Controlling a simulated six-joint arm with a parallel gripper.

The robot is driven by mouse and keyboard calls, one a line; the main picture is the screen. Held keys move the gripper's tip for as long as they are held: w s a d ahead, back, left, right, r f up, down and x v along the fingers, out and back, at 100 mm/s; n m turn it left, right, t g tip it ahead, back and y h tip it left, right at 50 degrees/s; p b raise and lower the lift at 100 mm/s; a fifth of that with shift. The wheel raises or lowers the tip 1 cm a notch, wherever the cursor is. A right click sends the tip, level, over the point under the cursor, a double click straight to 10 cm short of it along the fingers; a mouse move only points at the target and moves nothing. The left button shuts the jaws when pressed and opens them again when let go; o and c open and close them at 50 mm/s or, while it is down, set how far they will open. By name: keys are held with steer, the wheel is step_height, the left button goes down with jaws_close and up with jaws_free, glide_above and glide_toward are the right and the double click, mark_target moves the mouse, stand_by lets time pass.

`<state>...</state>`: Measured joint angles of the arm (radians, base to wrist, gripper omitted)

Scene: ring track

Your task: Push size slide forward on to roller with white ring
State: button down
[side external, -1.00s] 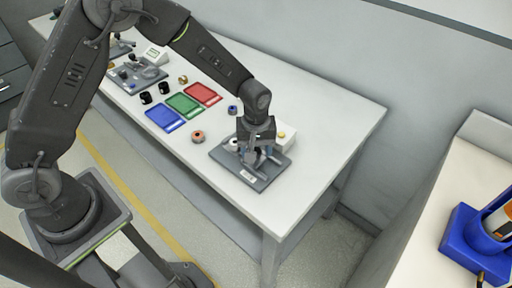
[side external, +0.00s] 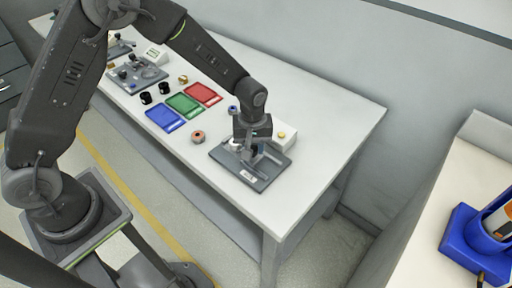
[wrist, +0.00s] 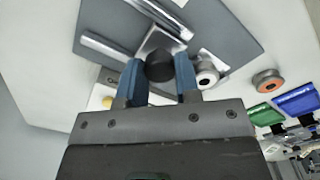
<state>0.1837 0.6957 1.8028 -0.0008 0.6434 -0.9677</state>
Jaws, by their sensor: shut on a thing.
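My gripper (wrist: 159,80) has its two blue fingers on either side of the black knob (wrist: 160,67) and is shut on it. The knob sits on the metal size slide (wrist: 162,41), on a grey base plate (wrist: 225,25) with metal rails. The roller with the white ring (wrist: 207,71) is just right of the right finger in the wrist view. In the side view my gripper (side external: 252,148) is low over the plate (side external: 257,182), and the white ring (side external: 236,144) shows partly beside it. My gripper hides most of the slide there.
A ring with an orange centre (side external: 198,137) lies on the table left of the plate. Blue (side external: 165,118), green (side external: 184,105) and red (side external: 203,94) trays lie beyond. A white box with a yellow button (side external: 284,137) stands behind the plate.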

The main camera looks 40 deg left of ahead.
steer(key=shift+a, duration=0.55)
steer(key=c, duration=0.8)
jaws_free()
steer(key=shift+r, duration=0.1)
step_height(320, 180, up, 14)
steer(key=shift+f, duration=0.15)
